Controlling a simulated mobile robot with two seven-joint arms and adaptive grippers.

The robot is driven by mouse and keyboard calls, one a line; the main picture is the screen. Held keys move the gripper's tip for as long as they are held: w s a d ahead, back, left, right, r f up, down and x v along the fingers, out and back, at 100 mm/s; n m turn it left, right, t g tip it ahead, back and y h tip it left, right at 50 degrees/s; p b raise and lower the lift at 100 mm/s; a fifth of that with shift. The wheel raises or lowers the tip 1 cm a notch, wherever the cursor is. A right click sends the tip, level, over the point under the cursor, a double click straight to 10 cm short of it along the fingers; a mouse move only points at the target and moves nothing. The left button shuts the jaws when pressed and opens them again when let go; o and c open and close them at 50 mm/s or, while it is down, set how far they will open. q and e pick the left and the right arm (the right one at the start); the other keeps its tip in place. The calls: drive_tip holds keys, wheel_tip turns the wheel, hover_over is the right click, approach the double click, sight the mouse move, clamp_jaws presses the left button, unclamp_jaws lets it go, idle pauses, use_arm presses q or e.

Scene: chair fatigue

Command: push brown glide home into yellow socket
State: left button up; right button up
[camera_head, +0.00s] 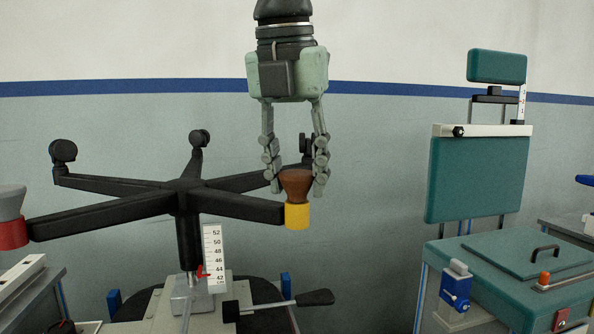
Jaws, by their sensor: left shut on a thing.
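The brown glide (296,184) stands upright at the top of the yellow socket (297,216), wide end up. Its lower end is hidden inside or behind the socket's rim, so I cannot tell how deep it sits. The yellow socket is at the end of one black arm of the upturned chair base (190,186). My left gripper (296,184) points down from above with its fingers on both sides of the glide, shut on it. My right gripper is not in view.
A grey glide (10,202) stands in a red socket (12,235) at the far left. Other base arms carry black casters (63,151). A height scale (214,258) and black-handled lever (314,298) are below. A teal chair (478,180) stands at right.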

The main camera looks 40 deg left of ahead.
use_arm(q)
drive_tip(key=o, duration=1.1)
drive_tip(key=shift+o, duration=0.2)
drive_tip(key=v, duration=1.2)
drive_tip(key=shift+f, duration=0.1)
